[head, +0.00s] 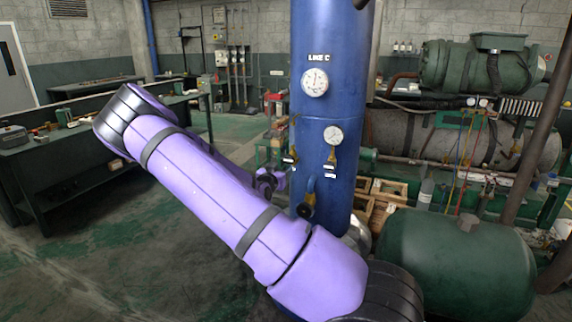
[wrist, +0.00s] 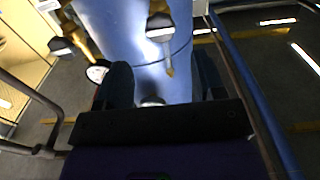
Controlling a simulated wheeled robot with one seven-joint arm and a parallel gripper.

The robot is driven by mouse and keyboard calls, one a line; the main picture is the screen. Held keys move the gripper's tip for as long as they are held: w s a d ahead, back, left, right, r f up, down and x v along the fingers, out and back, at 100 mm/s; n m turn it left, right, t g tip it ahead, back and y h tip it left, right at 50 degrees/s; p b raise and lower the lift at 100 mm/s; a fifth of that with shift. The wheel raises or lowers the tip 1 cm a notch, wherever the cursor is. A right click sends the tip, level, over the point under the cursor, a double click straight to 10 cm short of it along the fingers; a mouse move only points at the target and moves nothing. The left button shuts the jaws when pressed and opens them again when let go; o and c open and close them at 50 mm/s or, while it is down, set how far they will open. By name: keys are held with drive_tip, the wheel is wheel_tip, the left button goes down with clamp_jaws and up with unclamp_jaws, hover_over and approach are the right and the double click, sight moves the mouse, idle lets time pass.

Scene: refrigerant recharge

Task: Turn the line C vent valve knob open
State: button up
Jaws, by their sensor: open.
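The blue line C column (head: 325,90) stands upright in the middle of the head view and fills the upper middle of the wrist view (wrist: 125,30). A dark round knob (head: 307,202) on a brass stem sits low on its front; its label is not readable. Two small brass valves (head: 293,150) (head: 332,157) with dark handles and white tags sit higher. My gripper (head: 268,183) is just left of the low knob, partly hidden by my arm. In the wrist view its dark open fingers (wrist: 165,85) flank the column's lower part, with a small roundish end (wrist: 152,101) between them, partly hidden.
Two white gauges (head: 315,82) (head: 333,135) are on the column. A green tank (head: 455,265) stands at right front, with wooden crates (head: 385,195) behind. A dark workbench (head: 70,155) is at left. Open floor (head: 150,260) lies in front.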

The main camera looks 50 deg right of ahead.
sight(288, 160)
drive_tip(key=x, duration=0.7)
drive_tip(key=shift+a, duration=0.1)
drive_tip(key=c, duration=0.9)
drive_tip(key=n, duration=0.4)
drive_tip(key=n, duration=0.4)
drive_tip(key=shift+n, duration=0.5)
